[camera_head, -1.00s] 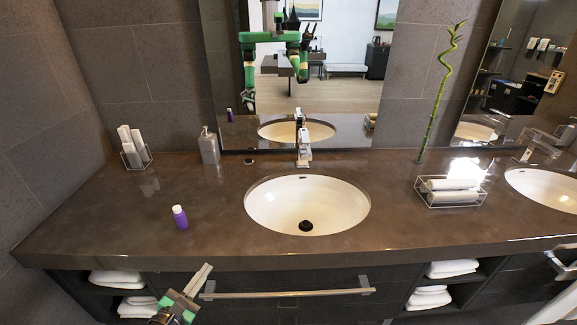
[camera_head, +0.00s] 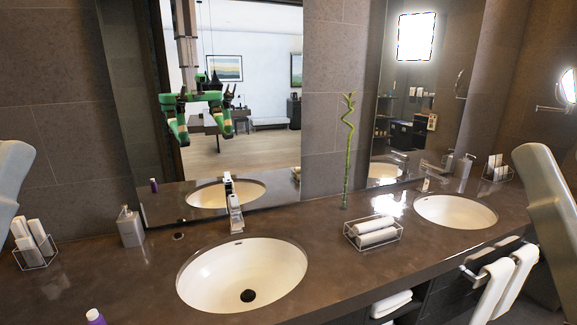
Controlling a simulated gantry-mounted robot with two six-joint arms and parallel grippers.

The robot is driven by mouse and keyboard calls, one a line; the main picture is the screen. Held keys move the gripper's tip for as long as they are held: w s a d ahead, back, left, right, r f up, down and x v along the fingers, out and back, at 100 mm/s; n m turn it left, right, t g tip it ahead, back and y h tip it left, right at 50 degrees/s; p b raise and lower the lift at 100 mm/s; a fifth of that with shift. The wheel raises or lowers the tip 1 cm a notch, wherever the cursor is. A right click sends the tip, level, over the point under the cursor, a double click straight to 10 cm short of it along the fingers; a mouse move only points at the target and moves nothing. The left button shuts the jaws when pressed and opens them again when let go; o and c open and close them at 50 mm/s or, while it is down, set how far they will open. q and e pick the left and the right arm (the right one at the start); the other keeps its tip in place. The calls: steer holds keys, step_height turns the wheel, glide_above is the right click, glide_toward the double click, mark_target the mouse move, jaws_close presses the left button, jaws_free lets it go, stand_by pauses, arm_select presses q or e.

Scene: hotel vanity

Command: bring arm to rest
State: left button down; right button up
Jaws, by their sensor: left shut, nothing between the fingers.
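Neither of my grippers shows directly in the head view. A grey link of mine (camera_head: 12,185) stands at the left edge, and another (camera_head: 555,225) stands at the right edge. My green arms (camera_head: 195,110) show only as a small reflection in the mirror, where their lower ends hang down. The jaws are too small there to tell their state.
The brown counter (camera_head: 110,285) holds a sink (camera_head: 208,275) with a tap (camera_head: 235,213), a soap dispenser (camera_head: 131,228), a purple bottle (camera_head: 95,317), rolled towels in a rack (camera_head: 375,233), a bamboo stalk (camera_head: 346,150) and a second sink (camera_head: 456,212). Towels (camera_head: 500,285) hang at the right.

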step_height(320, 180, up, 38)
steer(key=p, duration=3.3)
steer(key=shift+f+p, duration=0.2)
steer(key=shift+p, duration=0.2)
